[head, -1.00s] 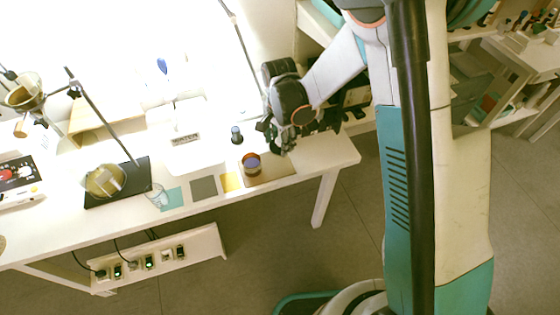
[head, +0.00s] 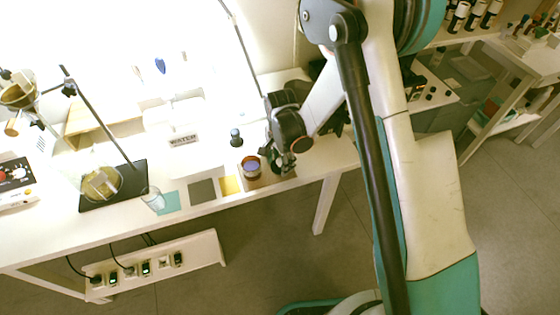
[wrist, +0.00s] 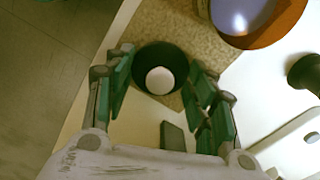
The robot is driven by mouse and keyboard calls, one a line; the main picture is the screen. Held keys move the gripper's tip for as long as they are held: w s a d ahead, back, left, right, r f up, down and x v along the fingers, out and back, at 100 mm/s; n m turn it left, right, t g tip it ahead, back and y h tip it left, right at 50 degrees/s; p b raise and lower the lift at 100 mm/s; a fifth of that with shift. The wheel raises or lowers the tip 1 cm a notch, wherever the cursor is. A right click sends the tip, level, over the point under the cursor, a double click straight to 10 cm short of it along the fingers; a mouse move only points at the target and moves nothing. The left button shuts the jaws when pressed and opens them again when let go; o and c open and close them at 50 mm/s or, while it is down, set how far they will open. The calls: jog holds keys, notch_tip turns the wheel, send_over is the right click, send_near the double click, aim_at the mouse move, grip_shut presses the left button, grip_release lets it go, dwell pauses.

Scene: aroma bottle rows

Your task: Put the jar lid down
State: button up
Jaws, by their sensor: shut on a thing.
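The jar lid (wrist: 160,70) is dark and round with a pale round spot in its middle. In the wrist view it sits between the fingers of my gripper (wrist: 160,84), which is shut on it. Below it is a brown speckled mat (wrist: 180,22); I cannot tell whether the lid touches it. The open jar (wrist: 252,16), amber with a bluish inside, stands beside the lid at the top right. In the head view the jar (head: 251,168) is just left of my gripper (head: 279,168), low over the table's right end. The lid is hard to make out there.
A small dark bottle (head: 236,138) stands behind the jar. Yellow, grey and teal squares (head: 202,190) lie to the left along the front edge, with a glass beaker (head: 153,199) beyond. The table's front edge (head: 283,186) is close to my gripper.

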jog(key=shift+f, duration=0.15)
jog(key=o, duration=0.9)
jog(key=shift+c, duration=0.2)
